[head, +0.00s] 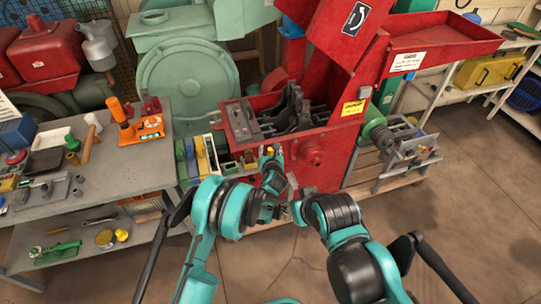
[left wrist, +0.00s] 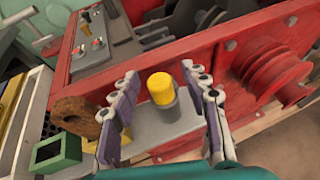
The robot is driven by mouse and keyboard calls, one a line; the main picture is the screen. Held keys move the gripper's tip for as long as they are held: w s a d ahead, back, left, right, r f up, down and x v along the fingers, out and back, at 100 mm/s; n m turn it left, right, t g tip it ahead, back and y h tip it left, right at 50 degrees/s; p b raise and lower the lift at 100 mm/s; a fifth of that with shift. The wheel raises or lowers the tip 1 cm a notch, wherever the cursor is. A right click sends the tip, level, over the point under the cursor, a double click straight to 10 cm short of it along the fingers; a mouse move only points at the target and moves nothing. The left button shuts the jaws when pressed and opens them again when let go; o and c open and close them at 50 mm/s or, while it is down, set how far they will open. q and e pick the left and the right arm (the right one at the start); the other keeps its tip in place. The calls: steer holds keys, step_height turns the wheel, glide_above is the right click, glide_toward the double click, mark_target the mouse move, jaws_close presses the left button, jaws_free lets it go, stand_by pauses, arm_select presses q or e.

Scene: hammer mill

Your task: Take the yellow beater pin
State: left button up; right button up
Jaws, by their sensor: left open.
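The yellow beater pin (left wrist: 161,88) shows in the left wrist view as a yellow-topped upright cylinder in a grey holder (left wrist: 183,122). My left gripper (left wrist: 160,74) is open, with one finger on each side of the pin and visible gaps between.
A rusty ring (left wrist: 76,116) and a green square frame (left wrist: 57,152) lie left of the pin. The mill's red pulley (left wrist: 275,75) is to the right. In the head view a grey workbench (head: 125,165) with tools stands at left. The floor (head: 475,220) at right is clear.

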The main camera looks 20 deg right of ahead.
arm_select(q)
steer(key=shift+r, duration=0.1)
jaws_close()
